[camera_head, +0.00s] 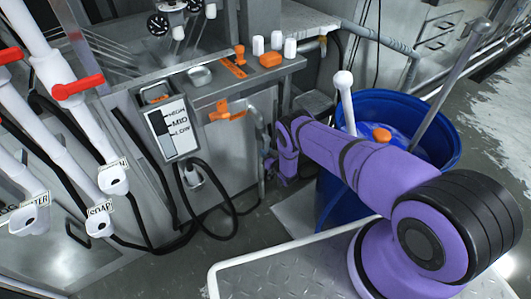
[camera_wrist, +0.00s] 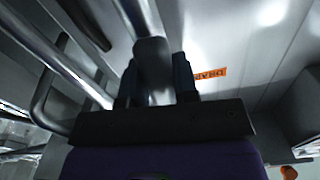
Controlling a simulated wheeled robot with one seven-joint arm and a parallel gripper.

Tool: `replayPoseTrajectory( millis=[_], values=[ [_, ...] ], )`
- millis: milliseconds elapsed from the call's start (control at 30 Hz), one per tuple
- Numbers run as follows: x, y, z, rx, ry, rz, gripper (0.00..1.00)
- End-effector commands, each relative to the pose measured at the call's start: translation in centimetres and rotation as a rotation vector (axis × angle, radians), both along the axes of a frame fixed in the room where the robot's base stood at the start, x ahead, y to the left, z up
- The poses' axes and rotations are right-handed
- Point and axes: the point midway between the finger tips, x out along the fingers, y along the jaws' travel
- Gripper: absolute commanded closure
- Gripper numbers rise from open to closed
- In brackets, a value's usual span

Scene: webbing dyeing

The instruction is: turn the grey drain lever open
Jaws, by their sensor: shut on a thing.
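The grey drain lever (camera_wrist: 152,62) stands between the two dark fingers of my gripper (camera_wrist: 154,80) in the wrist view. The fingers are shut on it, one on each side. An orange label (camera_wrist: 210,73), which seems to read DRAIN, is on the metal panel just right of the fingers. In the head view my purple arm reaches left to the front of the steel machine, and my gripper (camera_head: 267,163) is small and partly hidden by my wrist. I cannot make out the lever clearly there.
Red-handled white pipes (camera_head: 80,87) are at left. Metal tubes (camera_wrist: 62,62) run close by the fingers.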

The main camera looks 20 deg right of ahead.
Motion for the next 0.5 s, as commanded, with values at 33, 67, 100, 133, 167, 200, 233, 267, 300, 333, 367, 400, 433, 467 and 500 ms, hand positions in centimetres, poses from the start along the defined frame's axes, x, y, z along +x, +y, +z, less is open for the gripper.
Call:
replayPoseTrajectory(
  millis=[33,67,100,133,167,200,233,267,300,333,367,400,433,467,500],
  values=[
    [-0.08,-0.07,-0.10,-0.001,0.002,-0.001,0.66],
    [-0.09,-0.06,-0.08,0.000,0.002,-0.001,0.59],
    [-0.08,-0.06,-0.08,0.000,0.002,-0.001,0.49],
    [-0.07,-0.05,-0.07,0.000,0.002,-0.001,0.47],
    [-0.07,-0.05,-0.06,0.000,0.002,-0.001,0.47],
    [-0.06,-0.04,-0.05,0.001,0.001,-0.001,0.47],
    [-0.05,-0.04,-0.05,0.001,0.001,0.000,0.47],
    [-0.04,-0.03,-0.04,0.001,0.001,0.000,0.47],
    [-0.04,-0.03,-0.04,0.001,0.001,0.000,0.47],
    [-0.04,-0.02,-0.03,0.001,0.001,0.000,0.47],
    [-0.05,-0.02,-0.03,0.001,0.001,0.000,0.47],
    [-0.09,-0.04,-0.03,0.001,0.001,0.000,0.47],
    [-0.17,-0.07,-0.03,0.001,0.001,0.000,0.47],
    [-0.30,-0.12,-0.03,0.001,0.001,0.000,0.47],
    [-0.56,-0.22,-0.05,0.001,0.001,-0.001,0.47]
  ],
)
